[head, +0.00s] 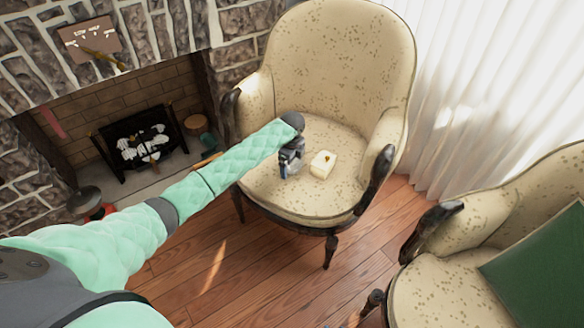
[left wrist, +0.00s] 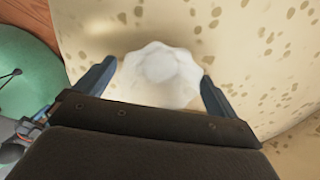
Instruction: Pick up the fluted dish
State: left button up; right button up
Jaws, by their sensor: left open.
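The fluted dish (left wrist: 160,72) is white with a scalloped rim. In the left wrist view it lies on the speckled cream seat, ahead of my left gripper (left wrist: 158,82) and framed between its two spread fingers. In the head view my left gripper (head: 287,168) is low over the armchair seat, open. My right gripper is not in view.
The armchair (head: 340,55) has a high back and padded arms around the seat. A second chair (head: 440,290) with a green cushion (head: 540,270) stands at the lower right. A stone fireplace (head: 150,140) is at the left. Wooden floor (head: 260,275) lies in front.

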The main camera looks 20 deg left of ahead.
pick_arm(q)
jog(key=c, duration=1)
jog(key=shift+r, duration=0.1)
jog(key=shift+c, duration=0.2)
